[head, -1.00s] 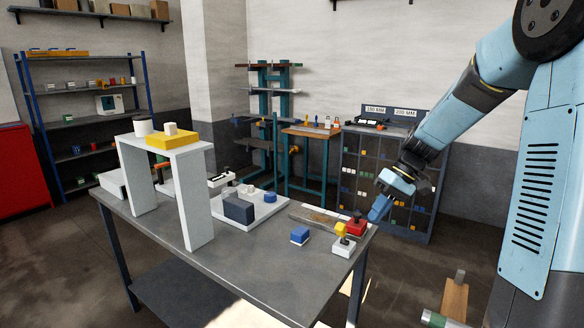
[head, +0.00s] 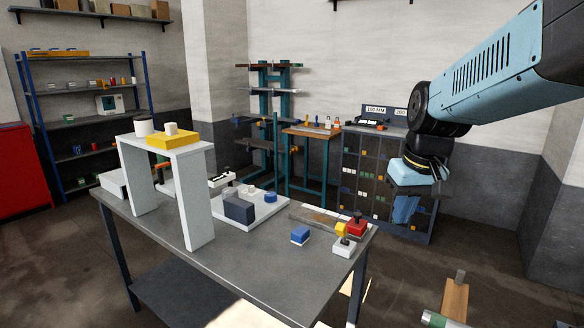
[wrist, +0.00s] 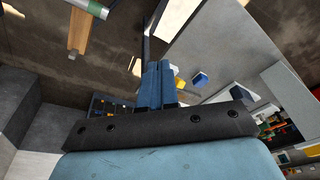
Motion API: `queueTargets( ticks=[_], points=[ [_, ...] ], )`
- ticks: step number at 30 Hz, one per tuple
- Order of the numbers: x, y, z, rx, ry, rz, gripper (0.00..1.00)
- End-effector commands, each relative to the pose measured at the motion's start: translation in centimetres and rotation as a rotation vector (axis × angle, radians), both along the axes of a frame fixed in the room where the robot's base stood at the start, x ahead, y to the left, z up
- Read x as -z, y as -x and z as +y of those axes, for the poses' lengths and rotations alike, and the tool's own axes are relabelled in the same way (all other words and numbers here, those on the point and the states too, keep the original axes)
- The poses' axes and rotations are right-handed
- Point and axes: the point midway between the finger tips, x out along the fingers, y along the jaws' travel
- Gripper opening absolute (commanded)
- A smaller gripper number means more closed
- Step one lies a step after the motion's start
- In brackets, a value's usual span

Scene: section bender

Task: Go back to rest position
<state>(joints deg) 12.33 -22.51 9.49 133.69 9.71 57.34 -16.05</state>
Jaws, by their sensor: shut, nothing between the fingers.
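My gripper (head: 404,208) hangs from my blue arm to the right of the grey table (head: 235,262), pointing down, with the dark storage rack behind it in the head view. It is clear of the table's right end. In the wrist view my gripper (wrist: 156,82) shows its two blue fingers side by side, pressed together with nothing between them. Past the fingertips are the floor and the table's edge.
A wooden piece (head: 455,300) is at lower right.

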Motion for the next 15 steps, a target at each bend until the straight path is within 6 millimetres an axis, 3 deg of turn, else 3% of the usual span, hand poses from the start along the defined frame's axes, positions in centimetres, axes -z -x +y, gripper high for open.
queueTargets(
  ticks=[15],
  points=[
    [-2.1, 7.7, -1.5, 0.128, 0.027, -0.235, 0.00]
  ],
)
